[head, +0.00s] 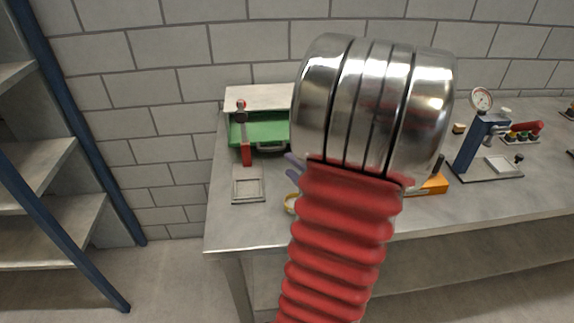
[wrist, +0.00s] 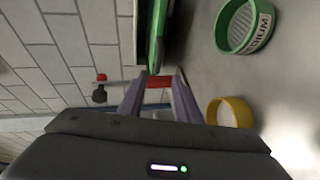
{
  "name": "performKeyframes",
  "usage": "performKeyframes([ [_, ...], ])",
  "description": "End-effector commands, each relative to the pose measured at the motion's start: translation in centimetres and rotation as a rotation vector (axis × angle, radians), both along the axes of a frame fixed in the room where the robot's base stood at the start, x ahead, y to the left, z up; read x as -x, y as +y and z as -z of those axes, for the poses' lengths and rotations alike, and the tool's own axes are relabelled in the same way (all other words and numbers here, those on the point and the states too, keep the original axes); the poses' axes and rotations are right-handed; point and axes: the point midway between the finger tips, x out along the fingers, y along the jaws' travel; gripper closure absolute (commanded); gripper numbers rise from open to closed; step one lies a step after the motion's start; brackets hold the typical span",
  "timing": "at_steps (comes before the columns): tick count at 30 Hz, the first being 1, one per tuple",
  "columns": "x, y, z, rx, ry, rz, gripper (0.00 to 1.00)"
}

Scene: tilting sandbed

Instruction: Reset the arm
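My gripper (wrist: 159,82) shows in the wrist view with two purple fingers held apart. A red piece (wrist: 160,79) shows between the fingertips, seemingly beyond them. In the head view the fingers of my gripper (head: 289,165) peek out left of my arm, above the table. The rest of the gripper is hidden behind my arm's metal joint. The fingers are apart from the red-handled lever (head: 246,153) at the front of the sandbed. The sandbed's green tray (head: 265,130) sits in a pale housing, its right part hidden by my arm.
The grey table (head: 230,225) carries a small square dish (head: 248,187), a yellow ring (wrist: 232,110) and a green lettered ring (wrist: 243,27). An orange object (head: 433,186) is partly hidden by my arm. A blue press with a gauge (head: 468,145) stands right. Shelves (head: 50,220) are left.

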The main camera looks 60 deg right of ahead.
Motion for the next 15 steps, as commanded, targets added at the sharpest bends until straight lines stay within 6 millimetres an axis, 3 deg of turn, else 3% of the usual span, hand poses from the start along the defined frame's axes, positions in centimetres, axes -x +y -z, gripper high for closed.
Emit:
performKeyframes([
  [15,-0.77,0.12,-0.22,-0.013,0.012,0.006,0.69],
])
